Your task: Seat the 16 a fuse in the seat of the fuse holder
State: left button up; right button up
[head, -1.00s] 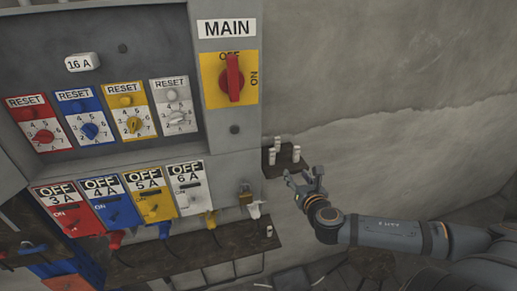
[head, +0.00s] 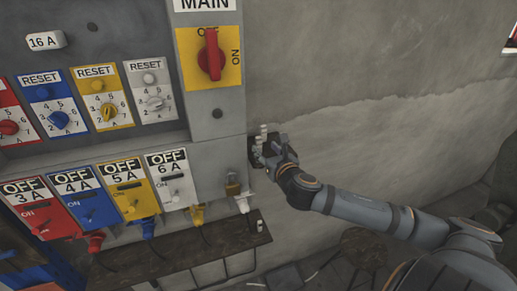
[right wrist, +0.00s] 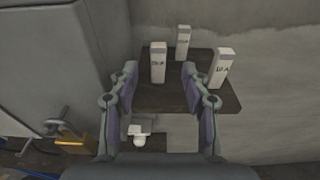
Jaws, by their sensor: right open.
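Three upright white fuses stand on a small dark shelf (right wrist: 188,97) at the wall: the near-left fuse (right wrist: 158,63), the back fuse (right wrist: 183,43) and the right fuse (right wrist: 221,68). Their labels are too blurred to read surely. My right gripper (right wrist: 158,78) is open and empty at the shelf, its fingertips framing the near-left fuse, not visibly closed on it. In the head view the right gripper (head: 268,153) hides most of the shelf; one fuse top (head: 263,130) shows above it. A white block marked 16 A (head: 46,40) is on the panel at upper left. I cannot identify the holder's seat. My left gripper is out of view.
The grey panel edge (head: 230,125) stands close left of my right gripper.

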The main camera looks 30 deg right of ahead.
aim_at(259, 142)
jog(key=p+x, duration=0.1)
jog(key=x, duration=0.3)
jog(key=shift+w+r, duration=0.15)
jog(key=shift+w, duration=0.4)
grip_shut()
